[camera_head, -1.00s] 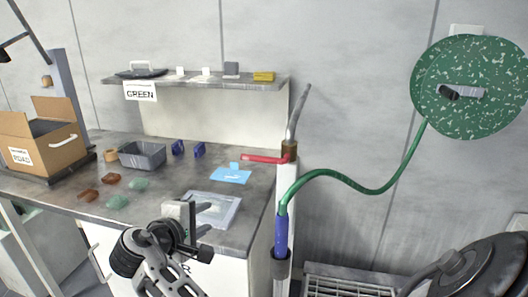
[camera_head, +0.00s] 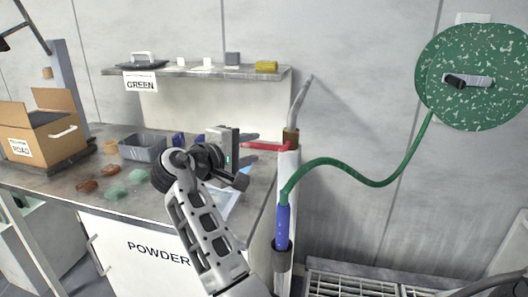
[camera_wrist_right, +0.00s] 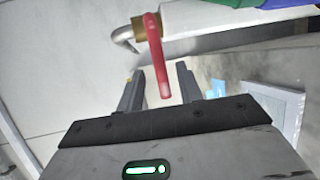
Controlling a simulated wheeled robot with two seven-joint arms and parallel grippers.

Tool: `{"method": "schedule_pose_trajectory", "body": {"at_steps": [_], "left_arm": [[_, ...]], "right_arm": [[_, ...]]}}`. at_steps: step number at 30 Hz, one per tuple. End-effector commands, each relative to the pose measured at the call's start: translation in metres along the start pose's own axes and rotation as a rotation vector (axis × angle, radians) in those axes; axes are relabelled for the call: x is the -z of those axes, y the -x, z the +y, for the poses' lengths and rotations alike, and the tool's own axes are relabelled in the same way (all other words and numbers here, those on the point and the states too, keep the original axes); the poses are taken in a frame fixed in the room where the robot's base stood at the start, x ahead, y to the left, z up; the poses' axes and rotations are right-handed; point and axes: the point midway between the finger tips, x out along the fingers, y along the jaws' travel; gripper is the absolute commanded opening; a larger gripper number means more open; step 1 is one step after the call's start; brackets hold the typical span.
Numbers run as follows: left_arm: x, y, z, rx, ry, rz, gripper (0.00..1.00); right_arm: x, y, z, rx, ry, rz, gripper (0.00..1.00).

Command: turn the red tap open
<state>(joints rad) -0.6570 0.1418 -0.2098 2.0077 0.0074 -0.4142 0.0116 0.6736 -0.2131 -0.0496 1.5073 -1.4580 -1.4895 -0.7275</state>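The red tap lever (camera_head: 264,146) sticks out to the left from a brass fitting (camera_head: 290,138) on top of a pale upright post. In the right wrist view the red lever (camera_wrist_right: 157,62) points down, its free end in the gap between my fingers. My right gripper (camera_head: 254,147) is at the lever's free end, and it also shows in the right wrist view (camera_wrist_right: 160,72). It is open, with a gap visible on both sides of the lever. I cannot tell whether either finger touches it. My left gripper is not in view.
A green hose (camera_head: 350,165) runs from the blue nozzle (camera_head: 282,226) on the post to a green reel (camera_head: 478,100). The workbench (camera_head: 100,150) holds a cardboard box (camera_head: 42,135) and a grey bin (camera_head: 142,152). A shelf (camera_head: 190,72) is above it.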

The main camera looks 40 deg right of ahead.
Motion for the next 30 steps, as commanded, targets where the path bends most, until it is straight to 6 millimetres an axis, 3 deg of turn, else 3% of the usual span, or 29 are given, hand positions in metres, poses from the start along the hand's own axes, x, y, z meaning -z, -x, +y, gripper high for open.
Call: {"method": "schedule_pose_trajectory", "body": {"at_steps": [3,9,21,25,30], "left_arm": [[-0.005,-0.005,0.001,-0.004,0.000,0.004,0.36],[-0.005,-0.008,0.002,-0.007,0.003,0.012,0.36],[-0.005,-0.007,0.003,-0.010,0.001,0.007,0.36],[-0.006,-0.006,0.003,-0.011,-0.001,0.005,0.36],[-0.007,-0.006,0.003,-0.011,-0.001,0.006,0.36]], "right_arm": [[0.000,-0.024,-0.002,-0.002,-0.001,-0.002,0.36],[0.000,-0.048,-0.001,0.000,0.000,-0.001,0.36],[0.000,-0.054,0.000,0.001,0.001,0.000,0.36],[0.000,-0.054,0.000,0.001,0.000,0.000,0.00],[0.000,-0.054,0.000,0.001,0.000,0.000,0.00]]}}
